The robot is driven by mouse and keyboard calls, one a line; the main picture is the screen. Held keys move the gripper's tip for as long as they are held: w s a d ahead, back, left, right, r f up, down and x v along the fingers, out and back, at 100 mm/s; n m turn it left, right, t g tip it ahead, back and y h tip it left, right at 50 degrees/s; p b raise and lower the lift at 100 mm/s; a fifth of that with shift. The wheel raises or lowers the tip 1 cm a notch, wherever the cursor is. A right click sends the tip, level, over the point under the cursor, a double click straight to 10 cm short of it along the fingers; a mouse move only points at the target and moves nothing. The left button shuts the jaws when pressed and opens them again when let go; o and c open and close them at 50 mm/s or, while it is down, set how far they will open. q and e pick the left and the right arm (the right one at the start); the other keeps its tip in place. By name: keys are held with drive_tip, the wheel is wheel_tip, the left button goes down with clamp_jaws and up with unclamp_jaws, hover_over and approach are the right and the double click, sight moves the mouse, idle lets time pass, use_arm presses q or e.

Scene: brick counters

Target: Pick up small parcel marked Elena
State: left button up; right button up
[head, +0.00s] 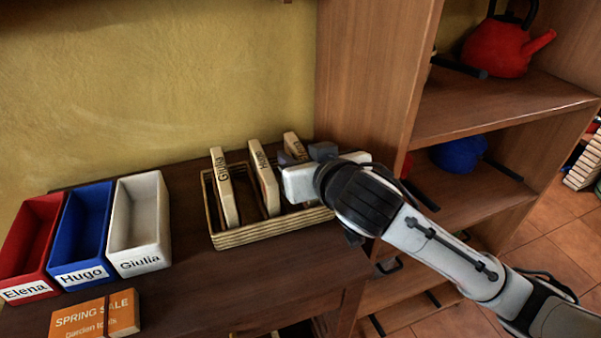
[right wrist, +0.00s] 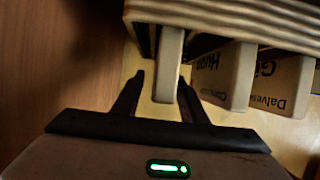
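Three upright, pale, narrow parcels stand in a wooden slatted crate (head: 270,234). The left parcel (head: 225,190) reads Giulia and the middle parcel (head: 264,180) reads Hugo. The rightmost parcel (head: 293,142) is partly hidden by my right gripper, and its label is too small to read surely. My right gripper (head: 292,160) is at this rightmost parcel. In the right wrist view, the parcel (right wrist: 169,55) stands between the two open fingers (right wrist: 162,80), with a gap showing on the left side. My left gripper is out of view.
Three bins stand left of the crate: red Elena (head: 22,268), blue Hugo (head: 82,245) and white Giulia (head: 140,240). An orange Spring Sale pack (head: 95,317) lies in front. A wooden shelf unit (head: 375,75) rises close to the right of the crate.

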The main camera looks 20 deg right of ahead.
clamp_jaws()
